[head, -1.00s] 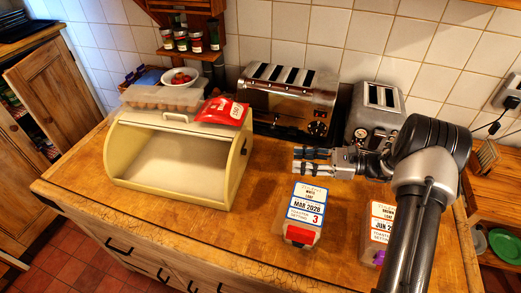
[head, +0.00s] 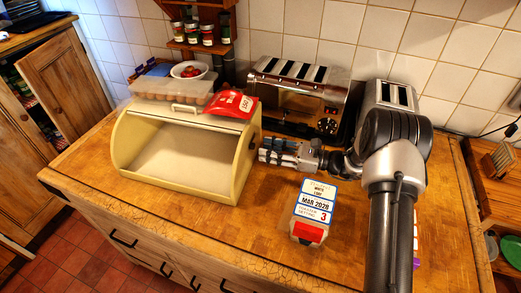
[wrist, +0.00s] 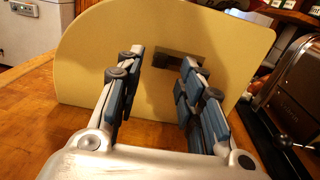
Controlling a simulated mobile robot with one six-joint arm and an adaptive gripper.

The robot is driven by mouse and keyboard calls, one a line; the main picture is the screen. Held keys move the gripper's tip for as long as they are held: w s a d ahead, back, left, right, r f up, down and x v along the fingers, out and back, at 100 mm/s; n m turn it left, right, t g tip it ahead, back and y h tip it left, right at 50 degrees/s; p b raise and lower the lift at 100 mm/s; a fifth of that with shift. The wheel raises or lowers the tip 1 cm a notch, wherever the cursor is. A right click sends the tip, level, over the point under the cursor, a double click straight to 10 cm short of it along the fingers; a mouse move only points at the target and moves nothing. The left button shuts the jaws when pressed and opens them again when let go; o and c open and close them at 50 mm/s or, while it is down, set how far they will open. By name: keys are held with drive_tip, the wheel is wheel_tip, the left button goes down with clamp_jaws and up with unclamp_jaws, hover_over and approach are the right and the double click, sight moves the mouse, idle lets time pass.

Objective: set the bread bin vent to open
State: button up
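The cream bread bin (head: 178,120) stands on the wooden counter with its front open and its inside empty. Its flat right side panel (wrist: 100,45) fills much of the wrist view. A dark vent slot (wrist: 178,55) is set in that panel, partly covered by my right finger in the wrist view. I cannot tell whether the vent is open or closed. My gripper (head: 264,150) is just right of the bin, fingers pointing at that side. In the wrist view my gripper (wrist: 160,65) is open and empty, its fingers spread around the slot's left part, apparently short of the panel.
An egg carton (head: 165,88) and a red packet (head: 232,104) lie on the bin. A four-slot toaster (head: 300,95) stands close behind my gripper, another toaster (head: 392,95) behind my arm. A white loaf bag (head: 313,212) lies in front. The counter's front left is clear.

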sight(252, 146)
drive_tip(key=shift+x, duration=1.6)
clamp_jaws()
